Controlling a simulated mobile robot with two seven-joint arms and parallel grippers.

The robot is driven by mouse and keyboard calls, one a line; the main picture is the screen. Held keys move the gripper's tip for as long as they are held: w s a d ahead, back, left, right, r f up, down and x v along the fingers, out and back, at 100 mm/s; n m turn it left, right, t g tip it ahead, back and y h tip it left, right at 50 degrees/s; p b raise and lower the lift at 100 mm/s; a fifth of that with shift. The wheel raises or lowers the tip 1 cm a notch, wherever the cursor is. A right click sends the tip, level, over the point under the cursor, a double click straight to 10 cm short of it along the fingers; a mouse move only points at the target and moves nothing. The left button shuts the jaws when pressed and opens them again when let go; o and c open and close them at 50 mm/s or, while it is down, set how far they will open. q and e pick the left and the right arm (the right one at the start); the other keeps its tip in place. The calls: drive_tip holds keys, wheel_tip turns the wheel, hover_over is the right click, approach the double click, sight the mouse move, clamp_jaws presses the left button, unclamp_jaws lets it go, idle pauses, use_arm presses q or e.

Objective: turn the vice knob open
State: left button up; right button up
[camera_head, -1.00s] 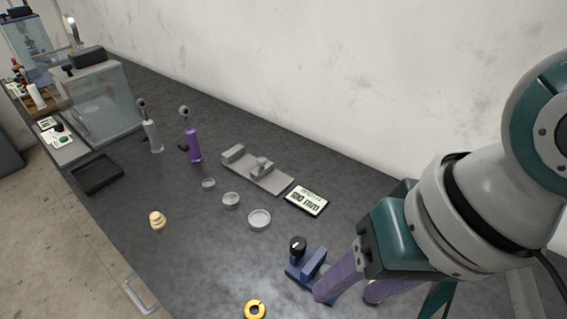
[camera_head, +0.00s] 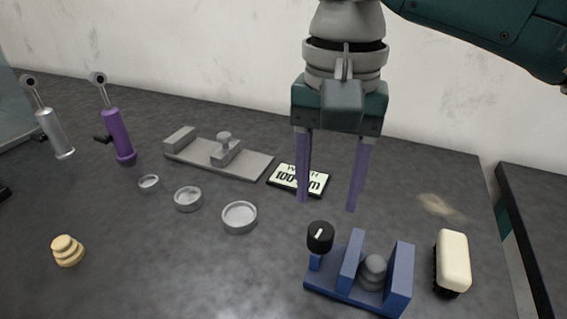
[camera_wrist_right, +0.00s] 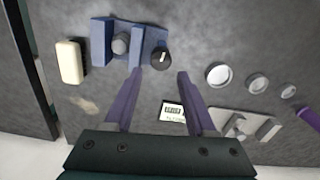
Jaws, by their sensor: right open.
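The blue vice (camera_head: 346,291) stands at the front right of the bench in the head view, with a grey rounded piece (camera_head: 372,270) between its jaws. Its black knob (camera_head: 320,236) with a white mark is on the left side. The vice (camera_wrist_right: 101,42) and knob (camera_wrist_right: 161,57) also show in the wrist view. My right gripper (camera_head: 328,206) is open and empty, pointing down above the bench, behind the knob in the head view. In the wrist view its fingers (camera_wrist_right: 159,74) are spread, with the knob just beyond and between their tips. My left gripper is not in view.
A cream-topped brush (camera_head: 453,262) stands right of the vice. A display reading 100 mm (camera_head: 283,180), a grey rail fixture (camera_head: 247,164), several round dishes (camera_head: 239,217), and a purple damper-like tool (camera_head: 118,138) lie to the left. The front middle is clear.

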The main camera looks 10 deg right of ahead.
sight(321, 229)
wheel_tip(321, 229, down, 7)
drive_tip(key=shift+r+b, duration=0.2)
drive_tip(key=shift+b, duration=0.3)
drive_tip(key=shift+c, duration=0.4)
clamp_jaws()
